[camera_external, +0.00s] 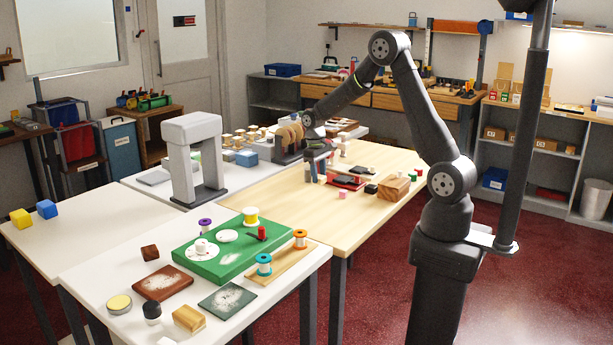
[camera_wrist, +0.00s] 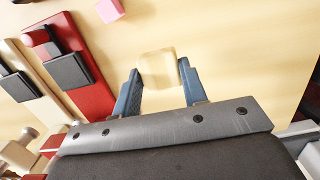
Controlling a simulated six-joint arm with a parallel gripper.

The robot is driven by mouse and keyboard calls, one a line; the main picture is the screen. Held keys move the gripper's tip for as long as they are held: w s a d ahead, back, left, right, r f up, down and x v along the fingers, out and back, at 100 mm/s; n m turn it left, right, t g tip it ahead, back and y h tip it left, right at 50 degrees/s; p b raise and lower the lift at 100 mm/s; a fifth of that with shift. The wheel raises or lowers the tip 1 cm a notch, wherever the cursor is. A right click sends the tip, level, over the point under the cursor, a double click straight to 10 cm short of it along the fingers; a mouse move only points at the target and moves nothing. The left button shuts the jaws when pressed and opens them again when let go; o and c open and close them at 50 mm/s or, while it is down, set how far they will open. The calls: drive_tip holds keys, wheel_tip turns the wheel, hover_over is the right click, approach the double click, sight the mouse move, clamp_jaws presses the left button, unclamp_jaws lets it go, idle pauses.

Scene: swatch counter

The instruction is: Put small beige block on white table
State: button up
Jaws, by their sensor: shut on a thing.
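The small beige block (camera_wrist: 158,69) is between the two blue-grey fingertips of my gripper (camera_wrist: 160,85) in the wrist view, and the fingers are shut on it. The pale wood tabletop (camera_wrist: 230,50) lies below; its gap to the block is hard to judge. In the external view my gripper (camera_external: 319,167) is over the far part of the light wood table (camera_external: 265,205), and the block is too small there to make out clearly. A white table (camera_external: 95,275) stands at the front left, joined to the wood table's side.
The white table carries a green board (camera_external: 215,262), spools, dark swatches and small blocks. A grey arch (camera_external: 193,155) stands behind it. Near my gripper are a red tray (camera_external: 345,182), a pink block (camera_external: 342,195) and a wooden block (camera_external: 394,188). The wood table's near part is clear.

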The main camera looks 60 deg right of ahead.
drive_tip(key=s+d+r, duration=0.3)
drive_tip(key=s+d, duration=0.3)
drive_tip(key=s+d+r, duration=0.3)
drive_tip(key=s+d, duration=0.2)
drive_tip(key=d, duration=0.2)
hover_over(334, 194)
drive_tip(key=f, duration=0.7)
drive_tip(key=shift+w+f, duration=0.15)
drive_tip(key=shift+w, duration=0.1)
drive_tip(key=shift+f, duration=2)
drive_tip(key=shift+f, duration=0.2)
drive_tip(key=o, duration=1.1)
drive_tip(key=shift+c, duration=0.2)
drive_tip(key=shift+r, duration=0.1)
